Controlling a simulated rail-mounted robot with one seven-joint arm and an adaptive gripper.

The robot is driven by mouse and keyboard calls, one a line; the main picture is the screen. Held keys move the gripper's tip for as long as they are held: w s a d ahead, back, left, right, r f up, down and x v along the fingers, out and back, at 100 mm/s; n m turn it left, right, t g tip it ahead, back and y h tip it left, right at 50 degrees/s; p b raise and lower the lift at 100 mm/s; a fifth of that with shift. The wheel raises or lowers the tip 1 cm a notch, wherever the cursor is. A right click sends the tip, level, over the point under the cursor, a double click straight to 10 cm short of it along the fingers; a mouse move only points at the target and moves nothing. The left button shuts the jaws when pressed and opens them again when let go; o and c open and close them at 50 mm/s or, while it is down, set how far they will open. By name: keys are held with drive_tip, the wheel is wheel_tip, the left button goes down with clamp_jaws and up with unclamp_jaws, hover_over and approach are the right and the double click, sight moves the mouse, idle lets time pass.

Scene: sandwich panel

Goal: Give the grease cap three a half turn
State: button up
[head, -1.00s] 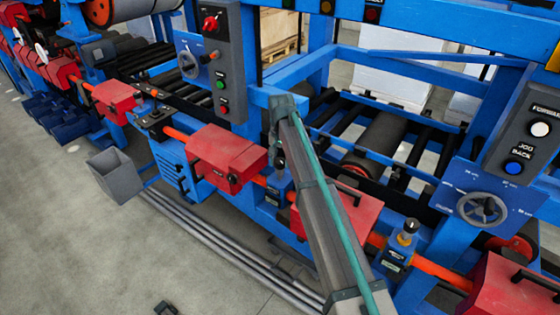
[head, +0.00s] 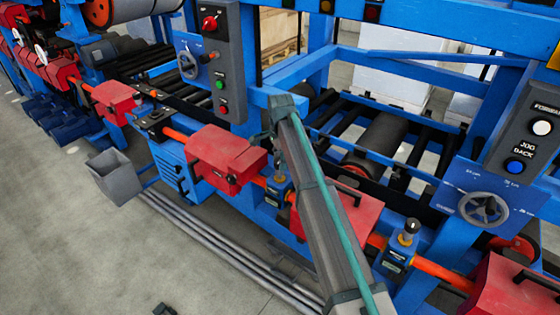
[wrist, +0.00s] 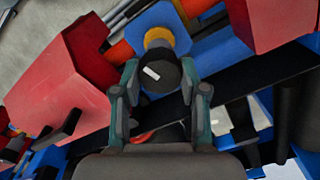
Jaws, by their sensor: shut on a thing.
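The grease cap (wrist: 160,74) is a black round knob with a white mark on its top, above a brass-yellow collar (wrist: 158,38) in the wrist view. My gripper (wrist: 160,78) has one finger on each side of the cap and is shut on it. In the head view my gripper (head: 276,143) is over the bearing block between two red covers; its own links mostly hide the cap there. A yellow collar (head: 280,180) shows just below it.
Red covers stand close on the left (head: 228,158) and right (head: 345,220). Another black cap (head: 411,226) sits on a blue block further right. A control panel (head: 220,62) rises behind. Black rollers (head: 380,135) lie beyond the rail. The floor in front is mostly clear.

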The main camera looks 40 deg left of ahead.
drive_tip(key=shift+m, duration=1.3)
drive_tip(key=o, duration=1.1)
drive_tip(key=shift+o, duration=0.2)
drive_tip(key=shift+r, duration=0.1)
wheel_tip(320, 180, up, 12)
drive_tip(key=shift+s+d, duration=0.1)
